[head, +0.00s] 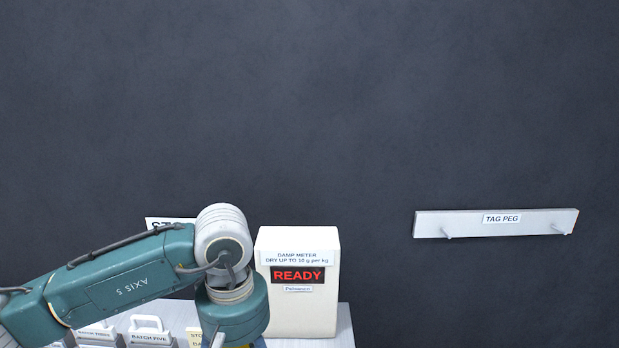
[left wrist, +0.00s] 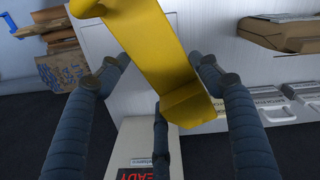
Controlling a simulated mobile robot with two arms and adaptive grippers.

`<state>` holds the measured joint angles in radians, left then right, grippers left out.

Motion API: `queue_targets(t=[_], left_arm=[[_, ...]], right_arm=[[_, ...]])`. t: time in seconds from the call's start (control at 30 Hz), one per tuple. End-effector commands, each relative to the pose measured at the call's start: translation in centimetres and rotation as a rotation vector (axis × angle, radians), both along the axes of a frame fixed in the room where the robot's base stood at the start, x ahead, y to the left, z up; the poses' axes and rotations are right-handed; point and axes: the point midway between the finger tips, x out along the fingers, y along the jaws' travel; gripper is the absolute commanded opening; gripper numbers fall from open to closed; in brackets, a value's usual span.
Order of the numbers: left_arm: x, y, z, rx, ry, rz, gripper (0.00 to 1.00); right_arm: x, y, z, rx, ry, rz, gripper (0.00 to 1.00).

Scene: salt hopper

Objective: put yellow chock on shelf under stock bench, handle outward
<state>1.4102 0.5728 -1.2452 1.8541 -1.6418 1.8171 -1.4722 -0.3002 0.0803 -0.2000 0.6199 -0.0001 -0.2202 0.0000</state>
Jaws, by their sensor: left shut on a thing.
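The yellow chock (left wrist: 150,45) fills the upper middle of the left wrist view. It lies between the dark fingers of my left gripper (left wrist: 165,82), which is shut on it. I cannot make out its handle clearly. In the head view my left arm comes in from the left and its wrist is over the stock bench (head: 345,325); the fingers are below the frame. A sign starting "STO" (head: 160,223) is partly hidden behind my arm. The shelf under the bench does not show in the head view. My right gripper is in neither view.
A white damp meter (head: 325,255) reading READY stands on the bench beside my wrist. White batch boxes with handles (head: 147,327) stand left of it. A tag peg rail (head: 450,224) is on the dark wall. Cardboard boxes (left wrist: 60,70) show at left in the left wrist view.

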Motion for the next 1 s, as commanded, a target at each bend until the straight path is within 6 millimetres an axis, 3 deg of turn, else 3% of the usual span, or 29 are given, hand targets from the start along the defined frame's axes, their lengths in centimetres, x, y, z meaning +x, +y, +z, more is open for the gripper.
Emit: queue_targets(t=[0.03, 0.2, 0.4, 1.0], left_arm=[[-1.3, 1.8, -0.5, 0.003, -0.001, -0.058, 0.26], [-5.4, 5.9, -1.7, 0.009, 0.000, -0.260, 0.26], [-8.5, 8.1, -2.3, 0.017, 0.004, -0.396, 0.26], [-9.0, 8.5, -2.3, 0.019, 0.002, -0.422, 0.26]], right_arm=[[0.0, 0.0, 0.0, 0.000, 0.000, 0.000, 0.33], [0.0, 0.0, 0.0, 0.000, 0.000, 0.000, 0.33], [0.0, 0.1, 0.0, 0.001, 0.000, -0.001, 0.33], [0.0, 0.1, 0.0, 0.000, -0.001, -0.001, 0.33]])
